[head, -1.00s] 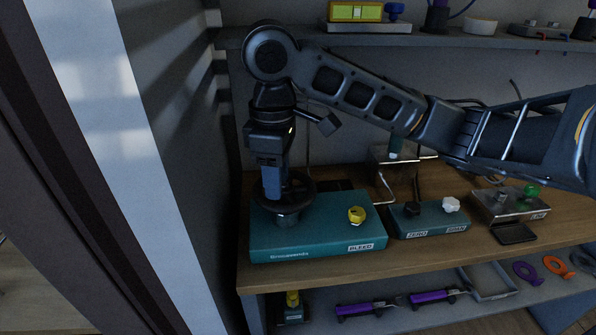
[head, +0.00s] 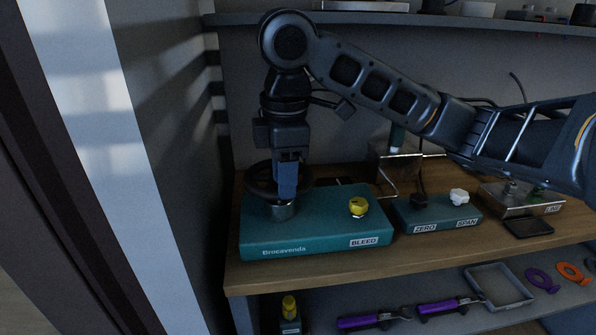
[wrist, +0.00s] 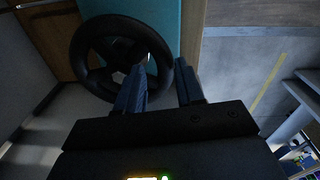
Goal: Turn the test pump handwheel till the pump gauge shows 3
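The black handwheel (head: 261,178) stands on a metal stem on the left part of a teal box (head: 320,215) labelled BLEED. My gripper (head: 287,190) points down at the wheel's right side in the head view. In the wrist view the handwheel (wrist: 86,70) shows as a spoked ring, and my gripper (wrist: 162,72) has one finger inside the ring and one outside, the rim passing between them. The fingers stand apart, with a slight gap seeming to show beside the rim. No gauge reading is visible in these frames.
A yellow knob (head: 358,207) sits on the teal box close to the right of my gripper. A smaller teal box (head: 436,213) marked ZERO and SPAN stands farther right. The cabinet's side wall (head: 180,130) is close on the left. A shelf (head: 390,18) runs above.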

